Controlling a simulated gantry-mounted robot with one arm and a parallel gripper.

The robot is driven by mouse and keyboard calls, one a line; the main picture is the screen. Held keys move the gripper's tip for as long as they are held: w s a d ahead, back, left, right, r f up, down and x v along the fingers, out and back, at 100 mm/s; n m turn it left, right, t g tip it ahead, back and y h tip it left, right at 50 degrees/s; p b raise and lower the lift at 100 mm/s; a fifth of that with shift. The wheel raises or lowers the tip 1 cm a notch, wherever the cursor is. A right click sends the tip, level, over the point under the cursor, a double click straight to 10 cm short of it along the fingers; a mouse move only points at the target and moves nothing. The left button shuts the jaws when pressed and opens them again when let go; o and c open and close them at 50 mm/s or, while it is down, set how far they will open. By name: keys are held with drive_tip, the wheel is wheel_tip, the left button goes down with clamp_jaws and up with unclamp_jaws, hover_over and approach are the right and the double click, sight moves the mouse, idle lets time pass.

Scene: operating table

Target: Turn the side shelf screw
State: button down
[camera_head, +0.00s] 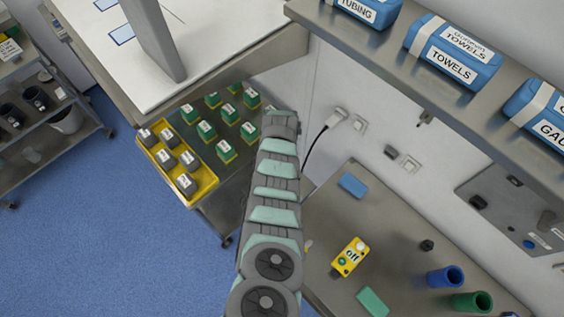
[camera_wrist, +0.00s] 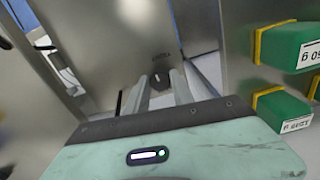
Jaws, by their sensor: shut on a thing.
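In the wrist view my gripper (camera_wrist: 160,88) points at an upright grey metal panel (camera_wrist: 110,45). Its two pale fingers are shut on a small dark screw knob (camera_wrist: 160,80), which shows between them near the panel's lower edge. How far the screw is turned cannot be told. In the head view my arm reaches up the middle to the shelf trolley under the large table; the fingers and the screw are hidden there.
Green boxes with yellow bands (camera_wrist: 292,46) stand close on the right in the wrist view. A yellow tray (camera_head: 150,155) with grey weights is left of my arm in the head view. A steel bench (camera_head: 325,215) with a yellow control box (camera_head: 349,257) lies to the right.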

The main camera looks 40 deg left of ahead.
drive_tip(key=m+b, duration=0.1)
drive_tip(key=m, duration=0.1)
drive_tip(key=m+b, duration=0.1)
drive_tip(key=shift+f+m+b, duration=0.25)
drive_tip(key=shift+m+b, duration=0.05)
drive_tip(key=shift+m, duration=0.1)
drive_tip(key=shift+r+m+b, duration=0.1)
drive_tip(key=shift+m+b, duration=0.55)
drive_tip(key=shift+m, duration=0.15)
drive_tip(key=c, duration=1.1)
unclamp_jaws()
drive_tip(key=shift+r, duration=0.1)
drive_tip(key=shift+r, duration=0.15)
wheel_tip(320, 180, up, 11)
drive_tip(key=shift+f+b, duration=0.2)
drive_tip(key=shift+b, duration=0.1)
